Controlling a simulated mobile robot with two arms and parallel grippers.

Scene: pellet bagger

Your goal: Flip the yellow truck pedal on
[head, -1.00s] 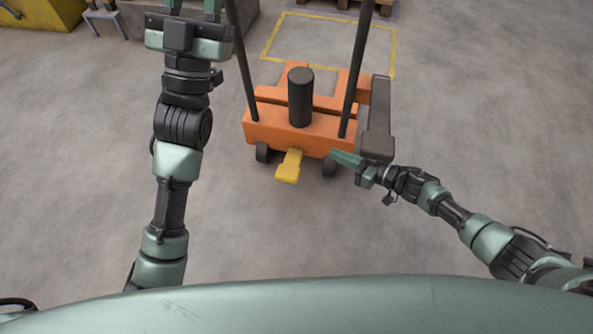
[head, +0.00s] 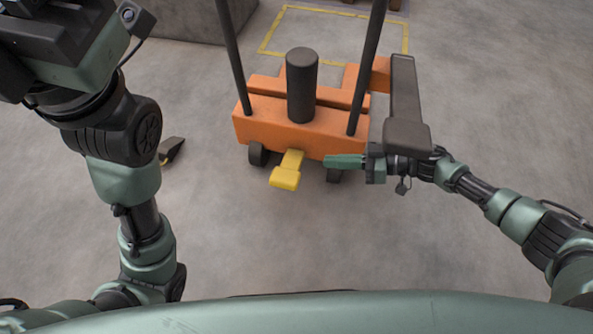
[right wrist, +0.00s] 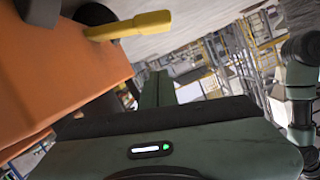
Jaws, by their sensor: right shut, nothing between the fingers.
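My right gripper (head: 335,161) is shut and empty. Its green fingers point left toward the pedal, with a gap between them. They are near the truck's right wheel, in front of the orange body. Of my left arm, only links and a cut-off dark end show at the upper left; its fingers are out of view.
Two dark posts and a black cylinder (head: 301,85) rise from the truck. A dark grey arm-like part (head: 406,100) runs along its right side, above my right wrist. A small dark object (head: 172,150) lies on the floor at left. The floor in front of the pedal is clear.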

